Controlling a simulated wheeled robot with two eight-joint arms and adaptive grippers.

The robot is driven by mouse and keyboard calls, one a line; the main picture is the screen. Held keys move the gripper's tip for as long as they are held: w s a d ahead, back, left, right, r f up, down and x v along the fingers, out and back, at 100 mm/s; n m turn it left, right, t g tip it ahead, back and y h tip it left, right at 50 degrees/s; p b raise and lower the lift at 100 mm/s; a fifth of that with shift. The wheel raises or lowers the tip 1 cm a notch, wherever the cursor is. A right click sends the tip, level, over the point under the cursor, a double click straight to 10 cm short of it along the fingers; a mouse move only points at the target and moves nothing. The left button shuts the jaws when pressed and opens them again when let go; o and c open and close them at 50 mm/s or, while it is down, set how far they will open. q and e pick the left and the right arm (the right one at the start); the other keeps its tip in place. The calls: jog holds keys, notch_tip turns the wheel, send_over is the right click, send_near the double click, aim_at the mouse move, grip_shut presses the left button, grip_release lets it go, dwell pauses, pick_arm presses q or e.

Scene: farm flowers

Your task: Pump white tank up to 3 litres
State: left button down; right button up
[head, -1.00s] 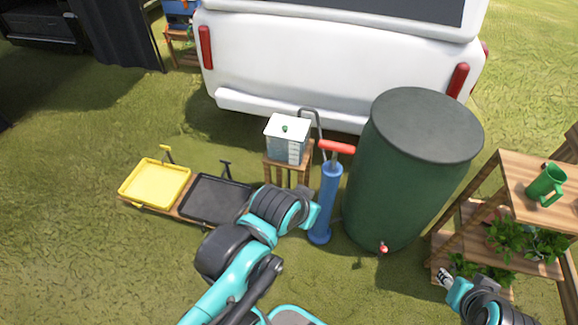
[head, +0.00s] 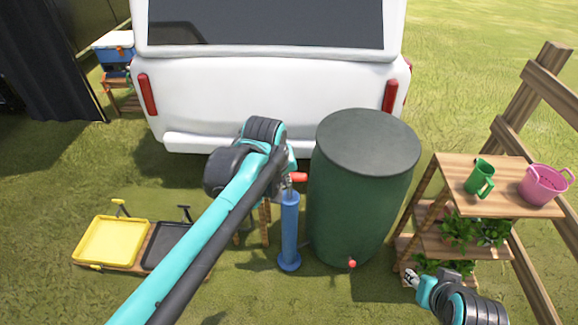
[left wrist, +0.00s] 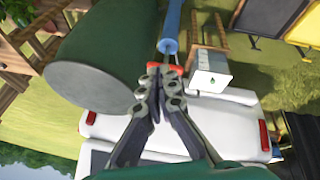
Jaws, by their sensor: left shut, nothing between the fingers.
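The blue pump (head: 289,235) stands upright on the grass, and its red handle (head: 299,177) shows just past my left arm. In the left wrist view, my left gripper (left wrist: 162,75) is shut, with its fingertips at the red handle (left wrist: 180,69) and nothing held. Whether they touch the handle I cannot tell. The white tank (left wrist: 210,73) sits on a small wooden stool beside the pump in the left wrist view. My left arm hides it in the head view, and its level cannot be read. My right gripper (head: 411,278) is low, by the shelf; its jaws are unclear.
A dark green barrel (head: 350,205) with a red tap stands right of the pump. A wooden shelf (head: 480,185) holds a green can, a pink bucket and plants. A white vehicle (head: 275,95) stands behind. Yellow and black trays (head: 110,240) lie at left.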

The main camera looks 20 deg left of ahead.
pick_arm(q)
jog(key=w+a+r+n+g+p, duration=0.15)
jog(key=w+n, duration=0.25)
jog(key=w, duration=0.4)
jog(key=w+a+f+n+g+p, duration=0.1)
jog(key=w+a+f+n+p, duration=0.1)
jog(key=w+f+n, duration=0.3)
jog(key=w+a+f+n+g+p, duration=0.2)
jog(key=w+a+f+n+p, duration=0.1)
jog(key=w, duration=0.8)
notch_tip(320, 180, down, 2)
jog(key=shift+w+a+f+n+p, duration=0.2)
jog(key=shift+w+n+p, duration=0.15)
jog(key=shift+n+p, duration=0.7)
notch_tip(320, 180, down, 14)
jog(key=b, duration=0.5)
